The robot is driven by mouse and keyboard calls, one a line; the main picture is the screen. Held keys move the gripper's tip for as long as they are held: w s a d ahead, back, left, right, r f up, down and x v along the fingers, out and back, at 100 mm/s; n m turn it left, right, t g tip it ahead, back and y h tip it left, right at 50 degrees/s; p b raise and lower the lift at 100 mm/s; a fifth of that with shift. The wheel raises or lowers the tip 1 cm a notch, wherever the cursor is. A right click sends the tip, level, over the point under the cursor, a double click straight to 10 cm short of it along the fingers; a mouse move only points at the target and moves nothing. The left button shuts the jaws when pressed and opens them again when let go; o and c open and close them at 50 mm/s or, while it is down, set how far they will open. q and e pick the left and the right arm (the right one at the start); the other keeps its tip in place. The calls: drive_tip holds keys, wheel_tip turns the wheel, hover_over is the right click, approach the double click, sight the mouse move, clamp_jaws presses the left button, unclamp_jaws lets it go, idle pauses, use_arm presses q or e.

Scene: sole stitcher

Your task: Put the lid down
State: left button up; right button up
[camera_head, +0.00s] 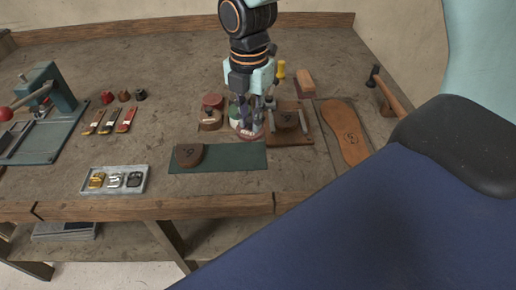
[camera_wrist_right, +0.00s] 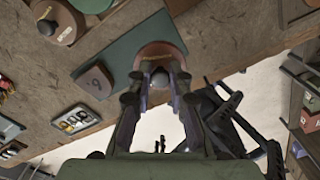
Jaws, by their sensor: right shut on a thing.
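My right gripper (camera_head: 252,120) points down over the bench, just behind the green mat (camera_head: 235,158). It is shut on the lid (camera_head: 246,133), a reddish round piece under the fingertips. In the right wrist view the fingers (camera_wrist_right: 155,84) close around the dark round knob (camera_wrist_right: 160,79) on the reddish-brown lid (camera_wrist_right: 165,50). I cannot tell whether the lid touches the bench. A round brown pot (camera_head: 210,121) stands just left of the gripper and also shows in the right wrist view (camera_wrist_right: 62,28). My left gripper is not in view.
A numbered block (camera_head: 189,156) lies on the mat's left end. A tray of buckles (camera_head: 115,180) is further left, near a green machine (camera_head: 50,105). A wooden block (camera_head: 291,135), a sole (camera_head: 346,132) and a hammer (camera_head: 390,92) lie right. Bare bench lies left of the pot.

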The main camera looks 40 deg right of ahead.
sight(246, 128)
drive_tip(key=f, duration=0.3)
drive_tip(key=a+f, duration=0.1)
drive_tip(key=shift+w+f+b, duration=0.3)
drive_tip(key=shift+b, duration=0.1)
drive_tip(key=shift+s+d+f, duration=0.3)
drive_tip(key=shift+d+f, duration=0.15)
drive_tip(key=f, duration=0.2)
drive_tip(key=f+b, duration=0.1)
drive_tip(key=shift+w+a, duration=0.2)
drive_tip(key=shift+a, duration=0.05)
drive_tip(key=shift+w+a+f, duration=0.1)
drive_tip(key=shift+s+d, duration=0.3)
drive_tip(key=o, duration=0.8)
drive_tip(key=shift+w+a+f, duration=0.15)
drive_tip(key=shift+w, duration=0.05)
drive_tip(key=shift+s, duration=0.1)
drive_tip(key=shift+s, duration=0.1)
